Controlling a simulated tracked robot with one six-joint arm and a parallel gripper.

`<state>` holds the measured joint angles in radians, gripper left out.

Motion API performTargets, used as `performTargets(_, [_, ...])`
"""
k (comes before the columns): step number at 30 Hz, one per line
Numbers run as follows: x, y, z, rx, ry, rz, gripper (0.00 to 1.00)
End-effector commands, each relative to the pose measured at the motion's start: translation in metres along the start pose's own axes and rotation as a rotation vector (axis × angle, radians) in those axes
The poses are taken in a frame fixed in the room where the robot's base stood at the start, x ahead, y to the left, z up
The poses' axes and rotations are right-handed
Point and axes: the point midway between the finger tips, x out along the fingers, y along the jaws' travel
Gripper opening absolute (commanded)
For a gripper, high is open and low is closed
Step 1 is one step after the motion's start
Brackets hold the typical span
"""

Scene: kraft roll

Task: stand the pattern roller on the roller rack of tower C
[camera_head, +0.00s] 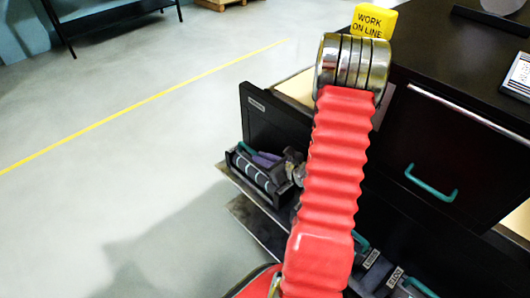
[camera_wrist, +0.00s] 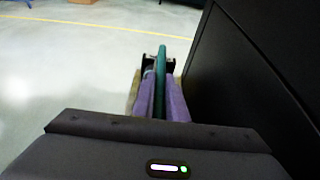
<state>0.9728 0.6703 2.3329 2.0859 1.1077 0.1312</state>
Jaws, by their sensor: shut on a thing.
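The teal bar (camera_head: 247,149) also shows in the head view. No marking of tower C is readable.
Above the holder, a labelled black drawer (camera_head: 268,122) stands open. A closed drawer with a teal handle (camera_head: 432,184) is at right. A yellow sign (camera_head: 373,21) stands on the cabinet top. The floor (camera_head: 100,190) to the left is clear. A black table (camera_head: 110,15) stands far left.

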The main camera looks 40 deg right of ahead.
Motion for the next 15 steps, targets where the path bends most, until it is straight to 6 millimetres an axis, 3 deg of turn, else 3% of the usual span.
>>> performTargets(12, [0.0037, -0.0008, -0.0081, -0.002, -0.004, -0.002, 0.0])
performTargets(13, [0.0037, 0.0, -0.0102, 0.0, 0.001, -0.001, 0.13])
performTargets(15, [0.0036, -0.0001, -0.01, 0.0, 0.001, -0.001, 0.18])
